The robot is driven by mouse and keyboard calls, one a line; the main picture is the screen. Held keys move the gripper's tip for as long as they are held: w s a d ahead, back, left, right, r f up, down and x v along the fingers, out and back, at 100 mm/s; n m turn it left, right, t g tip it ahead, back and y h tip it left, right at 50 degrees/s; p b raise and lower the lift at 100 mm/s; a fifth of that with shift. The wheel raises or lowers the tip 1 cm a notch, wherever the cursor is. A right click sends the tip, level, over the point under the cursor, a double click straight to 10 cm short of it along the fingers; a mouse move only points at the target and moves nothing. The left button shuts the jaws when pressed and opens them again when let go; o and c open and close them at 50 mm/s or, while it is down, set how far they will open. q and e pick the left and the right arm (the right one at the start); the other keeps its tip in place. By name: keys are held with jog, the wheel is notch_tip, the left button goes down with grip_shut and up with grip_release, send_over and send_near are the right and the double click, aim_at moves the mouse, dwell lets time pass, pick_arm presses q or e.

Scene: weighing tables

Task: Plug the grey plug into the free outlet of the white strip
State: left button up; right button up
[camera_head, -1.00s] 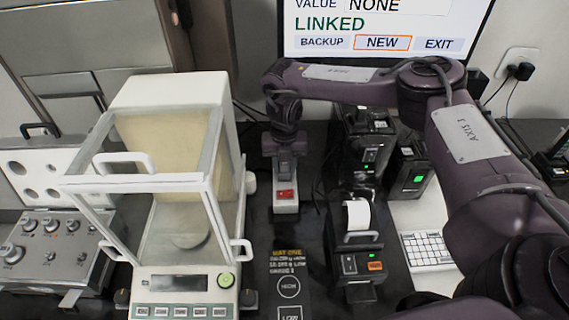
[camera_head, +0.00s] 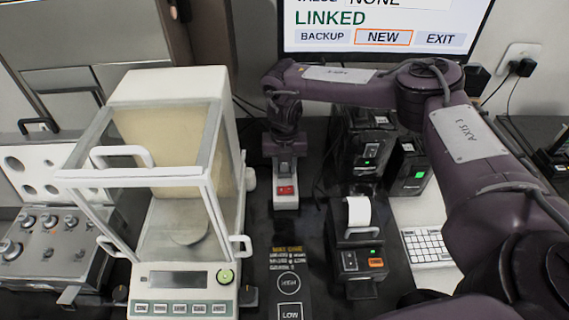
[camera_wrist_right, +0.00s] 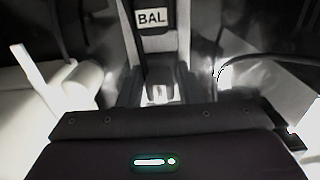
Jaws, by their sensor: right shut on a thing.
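The white strip (camera_head: 286,203) lies on the dark table right of the balance, with a red switch at its near end. My right gripper (camera_head: 285,152) is over the strip's far part, pointing down. In the wrist view the right gripper (camera_wrist_right: 160,88) is shut on a grey plug (camera_wrist_right: 160,72), which shows between its fingers. A black part with a "BAL" label (camera_wrist_right: 152,17) is just beyond the plug, in line with the strip. The outlets are hidden by the gripper, so I cannot tell whether the plug is seated. My left gripper is not in view.
The glass-sided balance (camera_head: 178,283) stands close on the left. A label printer (camera_head: 357,262) and black boxes (camera_head: 408,172) stand close on the right. A black panel (camera_head: 289,285) lies in front of the strip. The monitor (camera_head: 380,38) is behind my right arm.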

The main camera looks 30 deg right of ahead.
jog(key=shift+f, duration=0.1)
jog(key=o, duration=1.1)
jog(key=shift+c, duration=0.2)
jog(key=shift+s, duration=0.1)
notch_tip(320, 180, up, 8)
jog(key=shift+a+b, duration=0.1)
jog(key=shift+b, duration=0.4)
